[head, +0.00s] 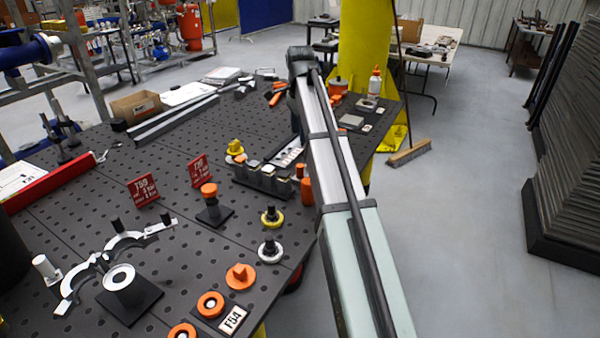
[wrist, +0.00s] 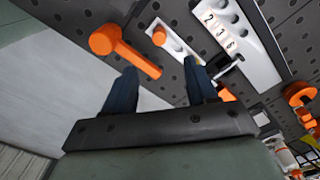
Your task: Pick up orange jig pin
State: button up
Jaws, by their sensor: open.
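In the wrist view, an orange pin (wrist: 122,48) with a rounded knob and a straight shaft is near the table edge, beyond and to the left of my fingertips. A smaller orange round top (wrist: 158,36) is to its right, by a white strip. My gripper (wrist: 160,70) is open, with two dark fingers apart and nothing between them. In the head view, orange cylinders (head: 306,191) stand by the table's right edge, beside my arm. My arm hides part of that area, and I cannot tell which orange piece there matches the wrist view.
A white numbered plate with holes (wrist: 235,40) lies right of my fingers. The dark perforated table (head: 110,195) holds red signs (head: 144,191), an orange-topped post (head: 209,190), orange rings (head: 211,304) and a grey clamp fixture (head: 120,243). Open floor (head: 460,220) is to the right.

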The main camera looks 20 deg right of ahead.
aim_at(300, 165)
jog(key=shift+m, duration=0.7)
notch_tip(300, 165, down, 14)
jog(key=shift+s+a+r, duration=0.1)
jog(key=shift+c, duration=0.4)
grip_shut()
